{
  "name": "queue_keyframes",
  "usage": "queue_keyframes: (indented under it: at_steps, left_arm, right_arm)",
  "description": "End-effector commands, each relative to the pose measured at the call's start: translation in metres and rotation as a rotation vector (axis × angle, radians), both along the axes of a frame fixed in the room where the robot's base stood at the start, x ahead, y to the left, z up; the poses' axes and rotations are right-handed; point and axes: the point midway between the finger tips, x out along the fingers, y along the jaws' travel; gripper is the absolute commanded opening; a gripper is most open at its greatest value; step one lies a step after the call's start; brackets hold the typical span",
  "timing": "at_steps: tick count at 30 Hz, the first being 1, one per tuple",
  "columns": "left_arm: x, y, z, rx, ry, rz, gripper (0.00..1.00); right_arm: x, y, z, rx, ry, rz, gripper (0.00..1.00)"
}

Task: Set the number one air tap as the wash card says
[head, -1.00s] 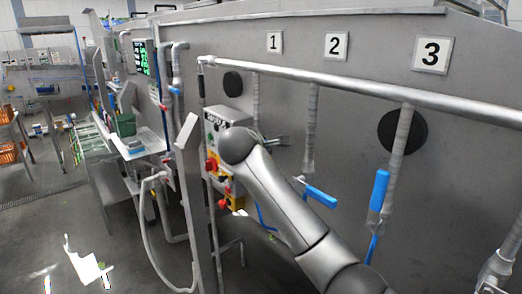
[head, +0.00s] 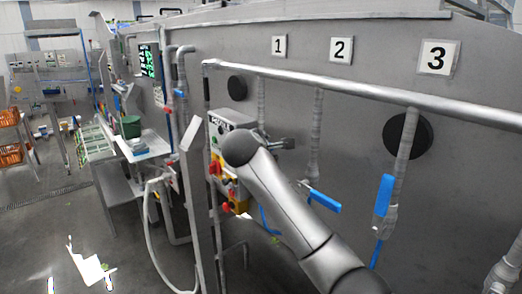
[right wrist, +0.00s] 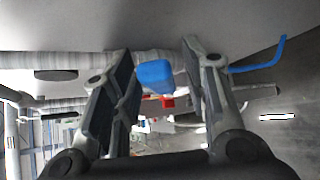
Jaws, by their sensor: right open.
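The number one sign (head: 279,46) is on the grey wall, above the first drop pipe (head: 261,103) from the long rail. My right arm covers the lower part of that pipe in the head view, so its tap handle is hidden there. My right gripper (head: 287,143) shows only partly past the arm. In the right wrist view my right gripper (right wrist: 157,85) is open, and a blue handle end (right wrist: 154,76) shows between its fingers, with no clear contact. I cannot tell how that handle is turned. My left gripper is not in view.
Tap two's blue handle (head: 323,201) slants across its pipe. Tap three's blue handle (head: 384,195) stands upright beside its pipe. A control box (head: 222,130) with red and yellow parts sits left of my arm. A green-lettered dark panel (head: 148,62) is too small to read.

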Motion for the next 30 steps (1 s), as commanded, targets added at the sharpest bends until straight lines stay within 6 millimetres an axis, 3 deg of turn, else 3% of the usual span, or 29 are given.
queue_keyframes:
  at_steps: [5, 19, 30]
  left_arm:
    - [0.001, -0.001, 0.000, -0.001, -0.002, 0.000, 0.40]
    - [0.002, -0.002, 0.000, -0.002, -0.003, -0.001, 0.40]
    - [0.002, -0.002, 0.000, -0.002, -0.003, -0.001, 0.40]
  right_arm:
    - [-0.016, 0.005, 0.008, 0.000, -0.002, 0.002, 0.41]
    - [-0.089, 0.025, 0.042, 0.000, -0.002, 0.003, 0.41]
    - [-0.104, 0.028, 0.048, -0.001, 0.001, 0.000, 0.41]
